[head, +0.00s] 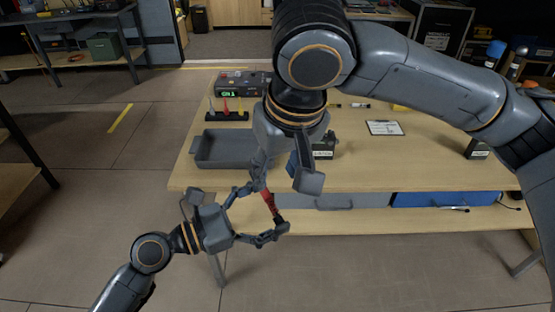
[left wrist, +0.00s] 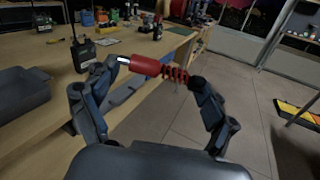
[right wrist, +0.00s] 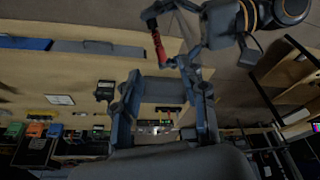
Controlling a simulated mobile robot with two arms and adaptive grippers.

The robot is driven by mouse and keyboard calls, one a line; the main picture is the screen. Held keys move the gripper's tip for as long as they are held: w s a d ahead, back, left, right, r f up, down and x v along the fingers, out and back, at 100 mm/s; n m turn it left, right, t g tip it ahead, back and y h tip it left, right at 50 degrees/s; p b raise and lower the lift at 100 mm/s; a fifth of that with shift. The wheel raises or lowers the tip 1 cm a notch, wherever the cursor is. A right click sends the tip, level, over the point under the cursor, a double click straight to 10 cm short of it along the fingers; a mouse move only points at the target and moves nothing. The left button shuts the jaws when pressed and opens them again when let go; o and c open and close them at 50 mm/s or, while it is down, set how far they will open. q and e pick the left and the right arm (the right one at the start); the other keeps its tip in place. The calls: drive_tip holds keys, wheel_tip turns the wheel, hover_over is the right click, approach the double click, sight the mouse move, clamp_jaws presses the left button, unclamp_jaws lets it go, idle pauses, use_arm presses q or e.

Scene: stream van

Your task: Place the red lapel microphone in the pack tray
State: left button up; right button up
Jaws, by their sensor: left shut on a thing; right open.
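My left gripper (head: 267,208) is shut on the red lapel microphone (head: 269,203), in front of the table's near edge. In the left wrist view the red microphone (left wrist: 147,66) spans the two fingertips, with a coiled part at its right end and a pale tip at its left. It also shows in the right wrist view (right wrist: 158,47). The pack tray (head: 203,162) is grey and lies on the table's left side. My right gripper (head: 284,182) is open, pointing down over the table's front edge, beside the left gripper's fingers. Part of the tray's right end is near my right arm.
A black device with a green display (head: 233,88) stands behind the tray. A small black rack (head: 227,116) with coloured pieces is in front of it. A black labelled box (head: 325,147) and a clipboard (head: 384,128) are to the right. A blue drawer (head: 445,199) is below the tabletop.

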sight(269, 201)
drive_tip(key=x, duration=1)
drive_tip(key=shift+w+f, duration=0.15)
drive_tip(key=shift+f, duration=0.1)
drive_tip(key=shift+c, duration=0.3)
clamp_jaws()
use_arm(q)
drive_tip(key=o, duration=1)
drive_tip(key=shift+c, duration=0.2)
